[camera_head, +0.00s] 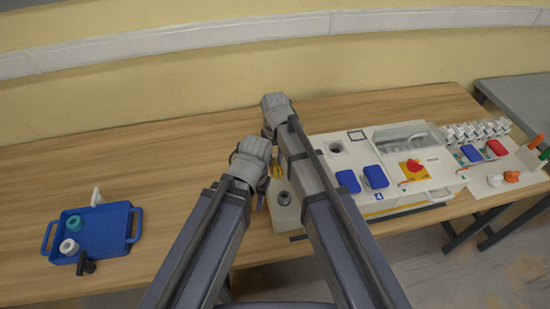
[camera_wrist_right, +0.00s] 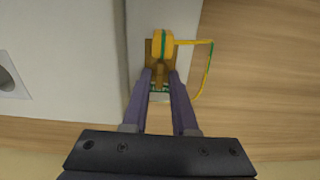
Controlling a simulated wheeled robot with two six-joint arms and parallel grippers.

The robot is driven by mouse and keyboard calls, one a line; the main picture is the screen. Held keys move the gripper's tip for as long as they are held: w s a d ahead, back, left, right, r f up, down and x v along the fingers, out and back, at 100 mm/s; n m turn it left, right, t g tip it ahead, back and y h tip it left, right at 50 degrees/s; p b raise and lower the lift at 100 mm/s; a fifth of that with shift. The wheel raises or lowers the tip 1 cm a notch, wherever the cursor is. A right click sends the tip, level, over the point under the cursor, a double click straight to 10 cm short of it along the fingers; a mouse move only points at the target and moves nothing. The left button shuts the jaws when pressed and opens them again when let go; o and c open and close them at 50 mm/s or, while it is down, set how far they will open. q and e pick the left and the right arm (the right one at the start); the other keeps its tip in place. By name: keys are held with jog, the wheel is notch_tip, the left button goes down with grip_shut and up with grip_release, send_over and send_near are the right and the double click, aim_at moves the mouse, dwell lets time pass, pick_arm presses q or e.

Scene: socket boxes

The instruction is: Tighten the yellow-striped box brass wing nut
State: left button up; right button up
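The white box (camera_head: 285,215) with the yellow-striped part stands right of the table's middle; my arms cover part of it. In the right wrist view, a brass wing nut (camera_wrist_right: 159,73) sits at its end, beside a yellow lug with a green stripe (camera_wrist_right: 162,43) and a yellow-green wire (camera_wrist_right: 207,70). My right gripper (camera_wrist_right: 160,76) has its two fingertips on either side of the nut, with a narrow gap seeming to show at each side. My left gripper (camera_head: 262,199) points down by the box's left end; its fingertips are partly hidden and their opening is unclear.
A blue tray (camera_head: 122,214) with small parts lies at the left. The larger white panel (camera_head: 400,190) with blue covers (camera_head: 375,177) and a red-and-yellow switch (camera_head: 415,165) reaches right. Wood between tray and box is clear. A wall runs behind.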

aim_at(275, 162)
jog(key=shift+r+p, duration=3.75)
jog(key=shift+r, duration=0.15)
jog(key=shift+s+f, duration=0.1)
jog(key=shift+n+h, duration=0.7)
jog(key=shift+n, duration=0.1)
jog(key=s+d+f+b, duration=0.1)
jog(key=s, duration=0.4)
jog(key=s+d+f+b, duration=0.1)
jog(key=s+d, duration=0.1)
jog(key=s, duration=0.3)
jog(key=s+d+f+b, duration=0.1)
jog(key=s+d, duration=0.1)
jog(key=s, duration=0.4)
jog(key=shift+s+r, duration=0.1)
jog(key=shift+d, duration=0.1)
